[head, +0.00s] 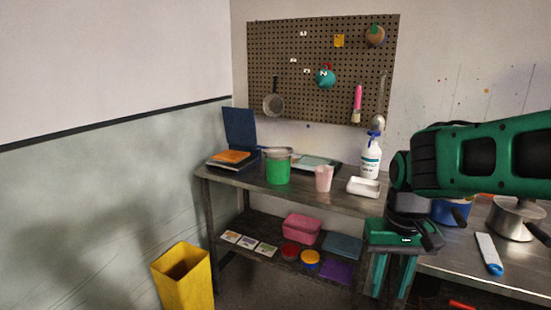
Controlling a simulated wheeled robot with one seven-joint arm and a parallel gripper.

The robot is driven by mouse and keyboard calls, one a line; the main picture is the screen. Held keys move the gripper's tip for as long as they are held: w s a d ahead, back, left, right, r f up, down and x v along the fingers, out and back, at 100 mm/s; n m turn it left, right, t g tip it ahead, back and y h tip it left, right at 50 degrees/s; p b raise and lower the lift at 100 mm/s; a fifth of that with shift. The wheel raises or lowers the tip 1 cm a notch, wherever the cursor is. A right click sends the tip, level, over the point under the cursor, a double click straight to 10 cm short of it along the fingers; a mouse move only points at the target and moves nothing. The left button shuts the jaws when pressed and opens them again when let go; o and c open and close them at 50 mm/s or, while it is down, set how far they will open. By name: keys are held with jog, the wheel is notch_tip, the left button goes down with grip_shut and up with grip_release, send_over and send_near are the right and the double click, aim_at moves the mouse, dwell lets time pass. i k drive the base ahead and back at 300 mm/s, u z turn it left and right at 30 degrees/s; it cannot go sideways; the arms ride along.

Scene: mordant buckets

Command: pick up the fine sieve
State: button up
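I cannot tell from here which is the fine sieve. My gripper (389,287) is at the right, pointing down in front of the table edge, well apart from both. Its two fingers stand apart with nothing seen between them.
A folder-like blue item (240,128) is at the left. A yellow bin (183,277) stands on the floor. A pot (514,220) is on the right table.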

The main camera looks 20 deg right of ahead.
aim_at(270, 153)
jog(key=z, duration=0.05)
jog(key=i, duration=0.85)
jog(key=u, duration=0.05)
